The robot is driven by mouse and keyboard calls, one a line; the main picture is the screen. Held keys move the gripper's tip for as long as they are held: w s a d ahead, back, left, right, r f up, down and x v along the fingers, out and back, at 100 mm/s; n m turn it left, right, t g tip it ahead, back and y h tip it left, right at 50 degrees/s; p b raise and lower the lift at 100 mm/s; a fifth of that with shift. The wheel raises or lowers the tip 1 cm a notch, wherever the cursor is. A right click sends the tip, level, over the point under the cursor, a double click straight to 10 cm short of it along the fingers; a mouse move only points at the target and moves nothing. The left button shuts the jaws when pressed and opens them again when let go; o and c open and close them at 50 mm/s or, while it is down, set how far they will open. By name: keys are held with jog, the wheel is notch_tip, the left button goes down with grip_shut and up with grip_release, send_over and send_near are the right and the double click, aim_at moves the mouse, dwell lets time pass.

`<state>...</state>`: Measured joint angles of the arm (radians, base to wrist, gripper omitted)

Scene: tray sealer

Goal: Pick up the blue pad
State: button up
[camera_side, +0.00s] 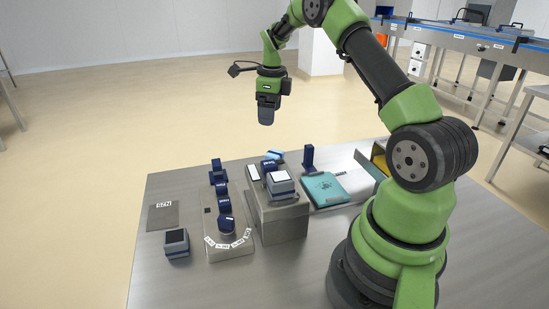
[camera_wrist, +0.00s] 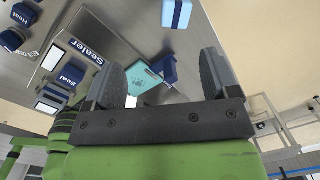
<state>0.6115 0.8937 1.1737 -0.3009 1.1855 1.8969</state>
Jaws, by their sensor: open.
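My gripper (camera_side: 266,115) hangs well above the table's back edge, pointing down, with nothing held. In the wrist view my gripper's two dark fingers (camera_wrist: 160,68) stand wide apart, with the pad beyond them and apart from them.
A teal flat item (camera_side: 323,189) lies right of the sealer, with a dark blue upright block (camera_side: 309,158) behind it. A labelled control panel (camera_side: 230,249) with blue parts stands left of the sealer. A grey-topped block (camera_side: 176,242) sits at front left.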

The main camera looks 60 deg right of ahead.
aim_at(279, 154)
jog(key=d+f+m, duration=0.2)
jog(key=f, duration=0.1)
jog(key=s+d+f+m, duration=0.1)
jog(key=f, duration=0.1)
jog(key=shift+s+d+f+g, duration=0.1)
jog(key=shift+f+g, duration=0.1)
jog(key=shift+g, duration=0.2)
notch_tip(279, 154, down, 4)
jog(key=shift+r, duration=0.2)
jog(key=shift+f, duration=3.05)
jog(key=c, duration=1.1)
jog(key=shift+o, duration=0.2)
notch_tip(279, 154, up, 10)
jog(key=shift+r, duration=0.1)
